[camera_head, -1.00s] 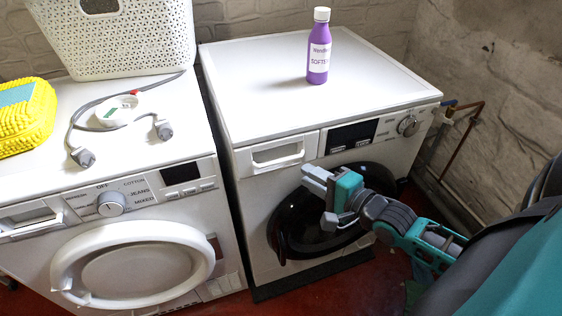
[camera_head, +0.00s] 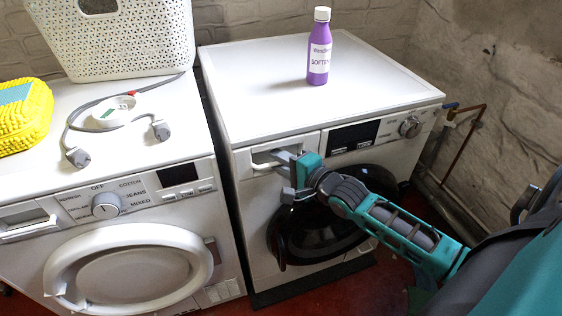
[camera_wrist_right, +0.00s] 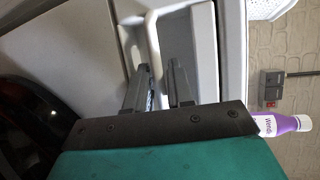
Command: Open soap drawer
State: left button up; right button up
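The soap drawer (camera_head: 258,168) is a white front panel with a recessed handle, at the upper left of the right-hand washing machine (camera_head: 300,110). It looks closed. My right gripper (camera_head: 284,160) is at the right part of its handle, covering some of it. In the right wrist view the two grey fingers (camera_wrist_right: 160,88) are apart. The white handle bar (camera_wrist_right: 153,40) runs down between them, with one finger on the recess side. Whether either finger touches the bar I cannot tell. My left gripper is not in view.
A purple softener bottle (camera_head: 319,55) stands on the right-hand machine. A black round door (camera_head: 320,230) is below my right arm.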

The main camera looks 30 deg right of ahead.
jog(key=shift+c, duration=0.2)
grip_shut()
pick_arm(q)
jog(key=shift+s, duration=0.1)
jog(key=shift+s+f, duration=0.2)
pick_arm(e)
jog(key=shift+s, duration=0.1)
